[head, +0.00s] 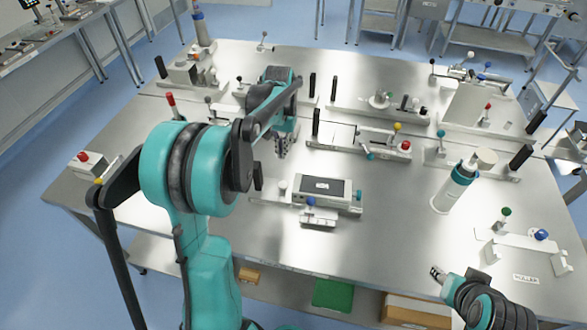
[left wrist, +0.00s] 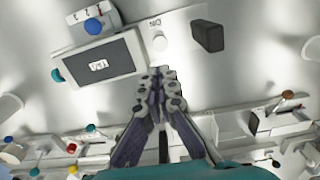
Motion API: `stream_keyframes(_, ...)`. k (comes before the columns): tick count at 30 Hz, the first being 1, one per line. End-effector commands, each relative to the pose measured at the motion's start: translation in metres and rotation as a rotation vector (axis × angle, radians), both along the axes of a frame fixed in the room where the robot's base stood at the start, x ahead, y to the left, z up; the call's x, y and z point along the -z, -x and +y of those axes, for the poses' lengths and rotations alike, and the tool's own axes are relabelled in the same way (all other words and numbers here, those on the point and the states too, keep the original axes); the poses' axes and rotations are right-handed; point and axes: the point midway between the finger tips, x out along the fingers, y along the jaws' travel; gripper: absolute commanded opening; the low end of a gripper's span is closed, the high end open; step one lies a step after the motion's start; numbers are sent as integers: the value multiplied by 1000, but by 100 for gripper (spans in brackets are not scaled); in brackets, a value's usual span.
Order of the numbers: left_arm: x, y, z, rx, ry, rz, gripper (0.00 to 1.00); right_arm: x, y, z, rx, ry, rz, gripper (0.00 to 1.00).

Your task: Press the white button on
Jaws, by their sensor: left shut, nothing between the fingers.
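The white button (head: 283,185) is a small round white knob on a low plate, left of a dark-screened box, in the head view. In the left wrist view the white button (left wrist: 160,43) shows beside a small label, just beyond my fingertips. My left gripper (head: 281,150) is shut and empty, pointing down behind the button in the head view. In the left wrist view the left gripper's fingertips (left wrist: 158,74) are together, with a visible gap to the button in the picture. My right gripper (head: 437,273) is at the lower right, too small to judge its fingers.
The screened box (head: 323,187) stands right of the button, with a blue knob (head: 311,201) in front. A black upright handle (left wrist: 207,36) stands on the button's other side. Several fixtures with levers fill the table's back. The metal table (head: 390,230) is bare at front centre.

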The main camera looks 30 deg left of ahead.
Motion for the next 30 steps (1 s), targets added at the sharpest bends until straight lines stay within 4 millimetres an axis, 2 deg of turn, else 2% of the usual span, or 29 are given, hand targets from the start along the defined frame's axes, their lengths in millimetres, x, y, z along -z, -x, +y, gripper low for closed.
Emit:
stream_keyframes(10, 2, 0, 0, 0, 0, 0, 0, 1, 0, 0, 0, 0, 0, 40)
stream_keyframes(14, 13, 0, 0, 0, 0, 0, 0, 3, 0, 0, 0, 0, 0, 40)
stream_keyframes(30, 118, 0, 0, 0, 0, 0, 0, 23, 0, 0, 0, 0, 0, 40)
